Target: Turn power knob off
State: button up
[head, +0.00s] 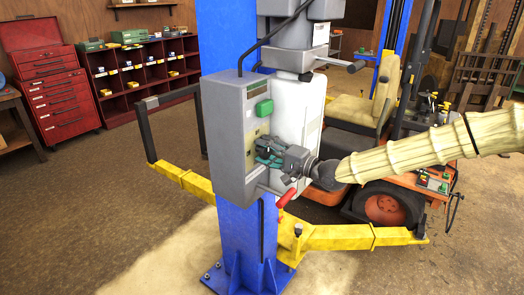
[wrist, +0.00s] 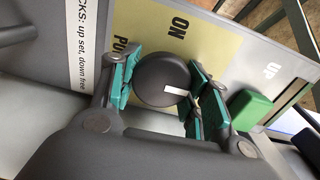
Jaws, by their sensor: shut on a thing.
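The power knob (wrist: 160,78) is a dark round knob on a yellow-beige panel (wrist: 222,42) in the wrist view. Its white pointer mark runs toward the lower right of the picture, not at the "ON" label, which sits above the knob. The "POWER" label is partly hidden by my left finger. My gripper (head: 268,152) is at the front of the grey control box (head: 228,130). In the wrist view its green finger pads (wrist: 163,86) close on the knob from both sides. The knob is hidden by my gripper in the head view.
A green button (head: 264,108) sits above my gripper on the box, and it also shows in the wrist view (wrist: 250,108). A red-handled lever (head: 287,198) is below. The floor at left is clear.

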jog(key=shift+w+d, duration=0.15)
jog(key=shift+d, duration=0.05)
dwell(0.3)
jog(key=o, duration=0.6)
jog(key=shift+c, duration=0.2)
jog(key=o, duration=0.4)
jog(key=shift+d, duration=0.25)
jog(key=shift+a, duration=0.3)
jog(key=v, duration=1.2)
jog(key=shift+d, duration=0.1)
